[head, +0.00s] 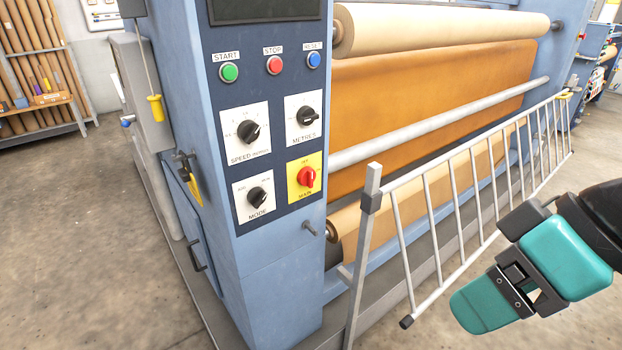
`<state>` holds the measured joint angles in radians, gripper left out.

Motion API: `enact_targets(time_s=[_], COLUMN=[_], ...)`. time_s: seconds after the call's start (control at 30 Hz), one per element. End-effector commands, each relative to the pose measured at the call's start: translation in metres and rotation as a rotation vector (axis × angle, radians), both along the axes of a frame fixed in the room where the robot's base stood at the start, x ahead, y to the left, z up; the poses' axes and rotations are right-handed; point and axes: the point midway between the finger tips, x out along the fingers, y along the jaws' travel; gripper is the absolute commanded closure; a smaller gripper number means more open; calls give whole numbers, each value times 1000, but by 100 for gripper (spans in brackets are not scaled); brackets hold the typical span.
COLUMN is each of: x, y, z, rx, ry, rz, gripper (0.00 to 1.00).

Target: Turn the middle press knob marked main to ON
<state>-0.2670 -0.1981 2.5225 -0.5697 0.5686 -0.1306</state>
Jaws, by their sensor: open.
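The main knob (306,178) is red, on a yellow square plate marked MAIN. It sits at the lower right of the knobs on the dark panel (268,88) of the blue press (265,270). Small lettering stands above the knob; its handle looks roughly upright, but I cannot tell its exact setting. My gripper (522,288), teal and dark grey, is at the lower right of the head view. It is open and empty, well apart from the knob, with the guard rail between them in the picture.
Black knobs for speed (248,132), metres (306,116) and mode (257,197) sit close around the main knob. Green, red and blue buttons are above. A metal guard rail (397,232) stands swung out right of the panel, before the rollers. The floor at left is clear.

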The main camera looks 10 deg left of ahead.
Motion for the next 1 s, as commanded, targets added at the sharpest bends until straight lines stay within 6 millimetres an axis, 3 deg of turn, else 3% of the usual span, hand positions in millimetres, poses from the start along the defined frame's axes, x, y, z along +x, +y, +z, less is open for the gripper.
enact_targets(time_s=[0.03, 0.2, 0.3, 0.4, 0.5, 0.63, 0.77, 1.0], x=[14, 74, 113, 152, 188, 222, 237, 247], y=[18, 90, 120, 137, 139, 130, 122, 125], z=[-12, -30, -41, -57, -77, -103, -118, -114], rx=[69, 407, 580, 700, 748, 733, 702, 691], ry=[-35, -286, -462, -639, -792, -925, -985, -1000], rz=[59, 232, 235, 166, 54, -81, -157, -176], gripper=[24, 24, 24, 24, 24, 24, 24, 24])
